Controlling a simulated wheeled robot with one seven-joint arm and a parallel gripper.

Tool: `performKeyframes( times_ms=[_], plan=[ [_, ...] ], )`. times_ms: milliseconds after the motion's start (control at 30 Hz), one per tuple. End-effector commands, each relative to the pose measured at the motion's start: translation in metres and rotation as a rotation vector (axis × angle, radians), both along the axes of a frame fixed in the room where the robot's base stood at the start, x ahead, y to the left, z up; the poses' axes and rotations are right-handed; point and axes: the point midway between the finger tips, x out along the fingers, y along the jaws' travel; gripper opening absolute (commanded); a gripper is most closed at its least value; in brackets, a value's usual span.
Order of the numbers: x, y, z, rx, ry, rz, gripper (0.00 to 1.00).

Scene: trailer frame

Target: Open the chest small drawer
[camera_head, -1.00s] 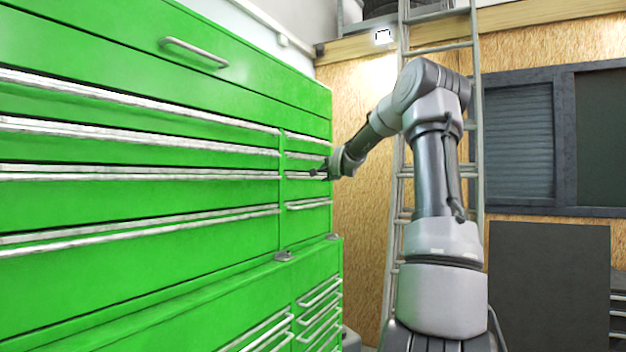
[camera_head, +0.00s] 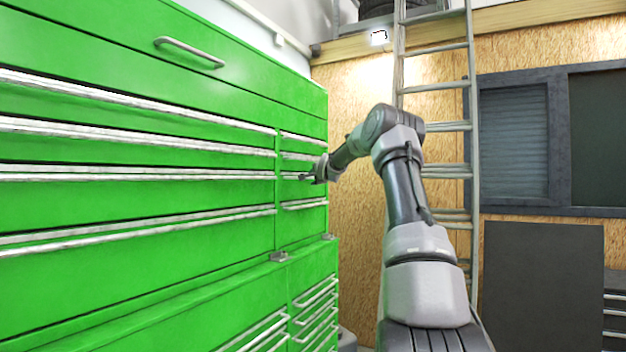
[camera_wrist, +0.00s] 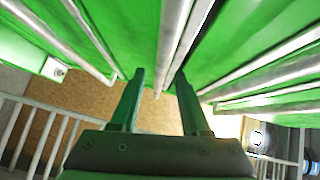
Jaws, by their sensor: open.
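The green chest (camera_head: 120,110) fills the left of the head view. Its narrow right column holds several small drawers (camera_head: 301,226) with long silver rail handles. My gripper (camera_head: 306,178) is at this column, in front of one of the small drawer handles. In the wrist view my gripper (camera_wrist: 158,78) is open, its two fingers apart. A silver handle rail (camera_wrist: 174,40) runs between the fingertips, with a dark gap along its right side. Whether the fingers touch the rail cannot be told.
A ladder (camera_head: 437,127) leans on the wood-panel wall behind my arm. A dark-framed window (camera_head: 514,140) and a dark panel (camera_head: 543,285) are at the right. More rail handles (camera_wrist: 265,80) lie close to the right finger in the wrist view.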

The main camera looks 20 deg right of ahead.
Motion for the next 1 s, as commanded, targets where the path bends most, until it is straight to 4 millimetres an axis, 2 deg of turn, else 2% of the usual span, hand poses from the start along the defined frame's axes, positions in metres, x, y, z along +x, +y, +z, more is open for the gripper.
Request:
performKeyframes(
  times_ms=[100,133,233,1000],
  plan=[
    [-0.0002,0.0001,-0.0001,0.000,0.000,0.000,0.46],
    [-0.0002,0.0002,-0.0001,0.000,0.000,0.000,0.38],
    [-0.0003,0.0002,-0.0001,0.000,0.000,0.000,0.00],
    [-0.0005,0.0003,-0.0007,0.000,0.001,0.001,0.00]
  ],
)
